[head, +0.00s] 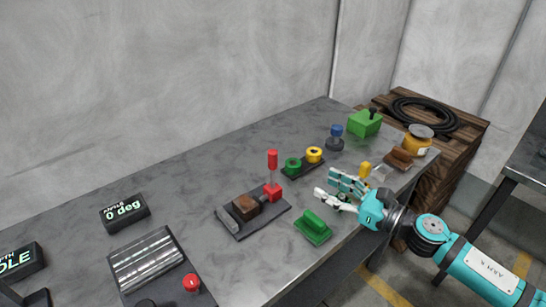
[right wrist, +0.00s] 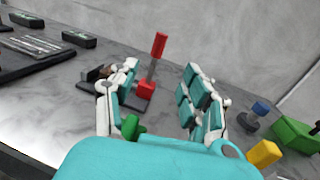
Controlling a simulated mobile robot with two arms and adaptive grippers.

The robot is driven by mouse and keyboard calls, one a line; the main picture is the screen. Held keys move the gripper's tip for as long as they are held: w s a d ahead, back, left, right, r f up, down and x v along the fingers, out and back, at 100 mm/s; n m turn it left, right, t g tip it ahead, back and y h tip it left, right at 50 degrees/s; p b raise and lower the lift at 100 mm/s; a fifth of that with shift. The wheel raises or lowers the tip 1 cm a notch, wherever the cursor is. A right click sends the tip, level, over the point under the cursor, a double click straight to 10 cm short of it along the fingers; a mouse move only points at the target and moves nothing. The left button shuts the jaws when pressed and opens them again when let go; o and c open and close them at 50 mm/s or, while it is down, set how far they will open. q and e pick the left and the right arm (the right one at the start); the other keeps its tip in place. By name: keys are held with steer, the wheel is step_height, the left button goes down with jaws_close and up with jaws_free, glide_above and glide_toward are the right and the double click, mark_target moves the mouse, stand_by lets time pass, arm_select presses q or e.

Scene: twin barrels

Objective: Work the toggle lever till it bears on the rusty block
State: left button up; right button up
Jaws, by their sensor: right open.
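The toggle lever (head: 272,165) has a red grip on a thin upright stem, rising from a red base (head: 272,191) on a dark plate. The rusty block (head: 246,207) sits on the same plate, left of the lever. In the right wrist view the lever (right wrist: 158,47) stands upright between my fingers in the picture, and the block is mostly hidden behind a finger. My right gripper (head: 337,192) is open and empty, to the right of the lever and apart from it in the head view. My left gripper is in neither view.
A blue knob (head: 336,136), green box (head: 365,123) and brown brush-like thing (head: 399,158) stand toward the right. Bare table lies left of the plate.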

mark_target(276, 159)
steer(key=p+x, duration=0.4)
steer(key=x, duration=1.2)
steer(key=shift+r, duration=0.1)
steer(key=shift+w+a, duration=0.3)
steer(key=shift+a, duration=0.15)
jaws_close()
steer(key=shift+w+a+f, duration=0.15)
steer(key=shift+f, duration=0.15)
